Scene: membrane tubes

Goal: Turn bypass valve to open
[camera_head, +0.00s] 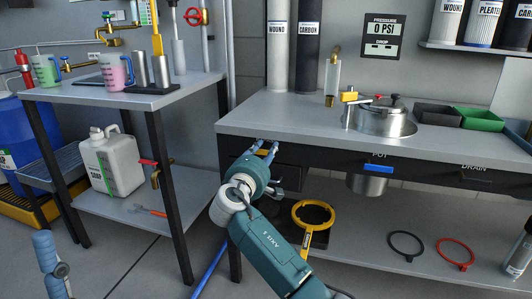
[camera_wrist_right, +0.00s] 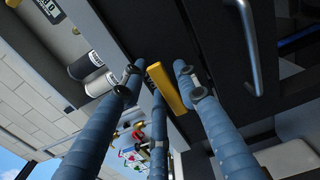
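A yellow handle (camera_head: 262,151) shows at the front edge of the right-hand counter, partly hidden by my right gripper; its label is not readable. In the right wrist view it is a yellow bar (camera_wrist_right: 168,88) lying between the finger tips. I cannot tell for certain that it is the bypass valve. My right gripper (camera_head: 267,148) has its blue fingers spread at the counter front. In its wrist view the fingers (camera_wrist_right: 158,82) stand apart around the bar, with gaps visible. A blue part, seemingly of my left gripper (camera_head: 50,264), shows at the lower left edge; its tips are unclear.
A blue handle (camera_head: 378,168) under POT and a dark handle (camera_head: 474,176) near DRAIN sit along the counter front. A steel pot (camera_head: 380,122) is set in the counter. A yellow ring wrench (camera_head: 312,216) is below. The left table (camera_head: 150,98) stands across an aisle.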

